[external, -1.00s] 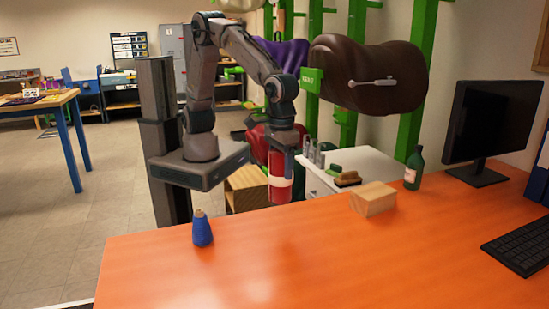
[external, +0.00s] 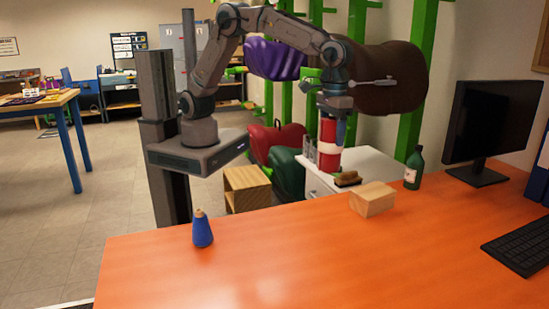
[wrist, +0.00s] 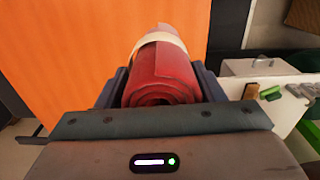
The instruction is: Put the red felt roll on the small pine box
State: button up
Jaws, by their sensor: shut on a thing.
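The red felt roll (external: 327,133) with a pale band is held in my gripper (external: 336,120) and hangs upright in the external view. In the wrist view the roll (wrist: 160,75) lies between the two fingers of my gripper (wrist: 160,88), its spiral end facing the camera. The small pine box (external: 373,199) sits on the orange desk near its back edge. My gripper and the roll are up and to the left of the box in the picture, apart from it. The box does not show clearly in the wrist view.
A blue cone-shaped spool (external: 202,230) stands at the desk's left. A green bottle (external: 414,168) and a monitor (external: 492,122) stand right of the box. A white cabinet (external: 370,164) with brushes is behind the desk. The front middle of the orange desk (external: 300,260) is clear.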

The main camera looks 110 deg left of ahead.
jog(key=w+a+f+p, duration=0.5)
jog(key=w+a+f, duration=0.3)
jog(key=a+f, duration=0.2)
jog(key=shift+w+a, duration=0.15)
jog(key=shift+a, duration=1.15)
jog(key=shift+f, duration=0.1)
jog(key=shift+f, duration=0.15)
jog(key=o, duration=1)
